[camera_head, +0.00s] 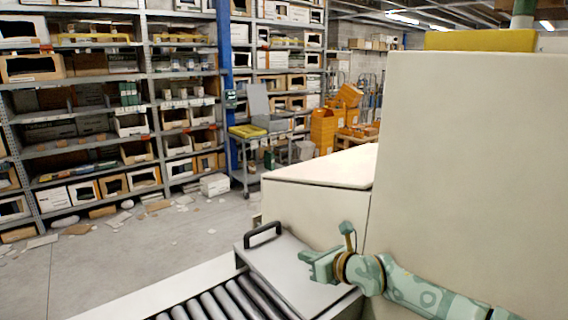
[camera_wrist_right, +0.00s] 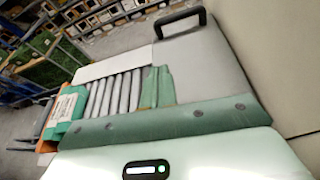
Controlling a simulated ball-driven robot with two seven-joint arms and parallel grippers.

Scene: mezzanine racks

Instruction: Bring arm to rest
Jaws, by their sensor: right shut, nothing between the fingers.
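My right arm (camera_head: 410,285) comes in from the lower right in the head view. Its pale green right gripper (camera_head: 314,261) points left, over the grey panel with the black handle (camera_head: 263,234). In the right wrist view the fingers of the right gripper (camera_wrist_right: 157,80) are together, with nothing between them. The grey panel (camera_wrist_right: 195,62) and the handle (camera_wrist_right: 180,22) show beyond them. My left arm and left gripper are not in view.
A roller conveyor (camera_head: 225,300) runs at the bottom beside the panel. A large cream housing (camera_head: 470,150) stands close at the right. Shelving racks (camera_head: 75,108) with boxes line the back left. A cart (camera_head: 268,150) stands before them. Scraps lie on the floor.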

